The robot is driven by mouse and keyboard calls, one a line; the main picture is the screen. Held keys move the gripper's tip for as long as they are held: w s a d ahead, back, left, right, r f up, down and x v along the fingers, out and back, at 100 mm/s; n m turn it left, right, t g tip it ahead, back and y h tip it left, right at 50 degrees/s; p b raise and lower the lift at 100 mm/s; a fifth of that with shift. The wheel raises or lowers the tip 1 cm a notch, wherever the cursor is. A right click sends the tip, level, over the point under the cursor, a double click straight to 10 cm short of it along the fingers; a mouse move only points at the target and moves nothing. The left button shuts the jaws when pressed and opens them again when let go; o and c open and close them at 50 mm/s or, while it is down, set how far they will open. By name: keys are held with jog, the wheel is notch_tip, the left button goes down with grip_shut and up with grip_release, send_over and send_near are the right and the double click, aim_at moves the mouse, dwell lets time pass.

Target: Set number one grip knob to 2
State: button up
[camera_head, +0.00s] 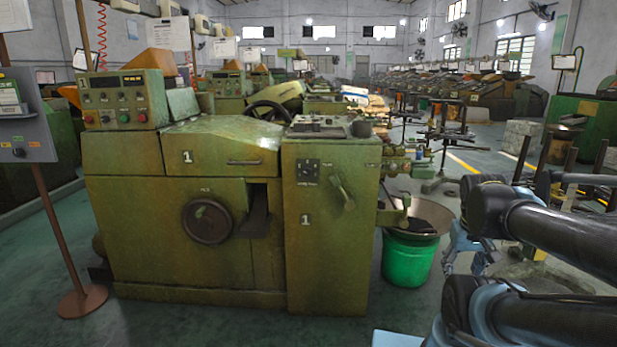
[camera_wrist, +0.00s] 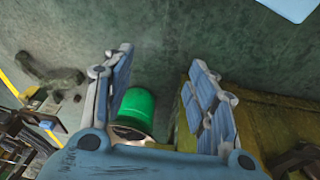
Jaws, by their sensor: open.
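The olive-green machine marked 1 (camera_head: 190,240) stands in the middle of the head view. Its right cabinet carries a small black dial plate (camera_head: 307,171) with a round knob, above a second figure 1. This looks like the grip knob, but its lettering and setting are too small to read. A lever handle (camera_head: 342,192) sits just right of the plate. My gripper (camera_wrist: 160,62) is open and empty in the wrist view, pointing down towards the floor. In the head view its light-blue fingers (camera_head: 470,247) are partly hidden by my arm, right of the machine and apart from the knob.
A green bucket (camera_head: 409,258) under a round pan stands right of the machine; the bucket also shows between my fingers in the wrist view (camera_wrist: 137,106). A grey panel on a brown post (camera_head: 24,115) stands at left. The floor before the machine is clear.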

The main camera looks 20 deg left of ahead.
jog(key=w+a+r+n+t+h, duration=0.1)
jog(key=w+a+r+n+t, duration=0.1)
jog(key=w+n, duration=0.35)
jog(key=w+a+r+n+t+h, duration=0.1)
jog(key=w+a+r+n+t, duration=0.15)
jog(key=w, duration=0.55)
jog(key=w+a+r+n+t+h, duration=0.1)
jog(key=w+a+r+n, duration=0.15)
jog(key=w, duration=0.45)
jog(key=n+t+y, duration=0.8)
jog(key=n+t, duration=0.2)
jog(key=n, duration=0.9)
send_near(307, 173)
jog(key=shift+g, duration=0.25)
jog(key=x, duration=0.9)
jog(key=shift+w+r, duration=0.1)
jog(key=shift+w, duration=0.25)
jog(key=c, duration=1)
